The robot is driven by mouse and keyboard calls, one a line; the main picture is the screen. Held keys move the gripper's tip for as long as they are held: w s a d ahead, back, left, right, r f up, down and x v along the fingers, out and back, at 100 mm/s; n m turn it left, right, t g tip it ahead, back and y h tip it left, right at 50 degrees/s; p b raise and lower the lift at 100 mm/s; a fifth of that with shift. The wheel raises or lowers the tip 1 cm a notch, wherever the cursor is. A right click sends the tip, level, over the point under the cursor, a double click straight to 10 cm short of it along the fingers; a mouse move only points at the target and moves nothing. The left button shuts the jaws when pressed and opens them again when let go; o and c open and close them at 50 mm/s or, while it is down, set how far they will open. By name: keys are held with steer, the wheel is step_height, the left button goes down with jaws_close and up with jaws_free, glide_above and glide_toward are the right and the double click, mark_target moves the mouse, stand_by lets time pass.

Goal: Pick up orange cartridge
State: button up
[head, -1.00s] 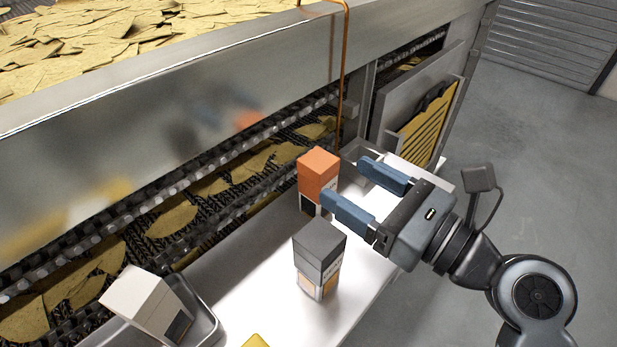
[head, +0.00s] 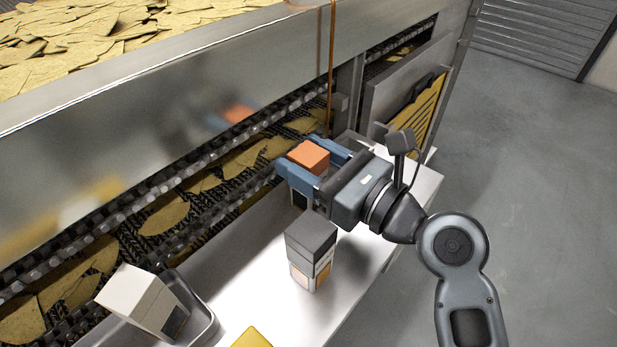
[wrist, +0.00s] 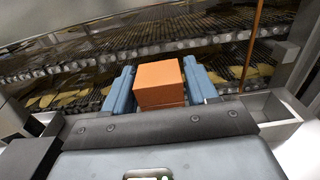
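The orange cartridge (head: 309,156) stands on the white table beside the conveyor in the head view. My gripper (head: 296,161) is around it, with one blue finger on each side. In the wrist view the cartridge (wrist: 160,84) sits between the two blue fingers of my gripper (wrist: 161,88). A narrow gap seems to show beside the fingers, so they look open around it rather than pressed on it. The cartridge's lower part is mostly hidden by the near finger and the gripper body.
A dark grey cartridge (head: 311,234) stands on the white table (head: 262,281), just in front of my gripper. A white box (head: 143,300) leans in a metal tray (head: 207,326) at the lower left. A yellow thing (head: 250,338) shows at the bottom edge. The conveyor (head: 165,213) runs behind.

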steer(key=c, duration=0.8)
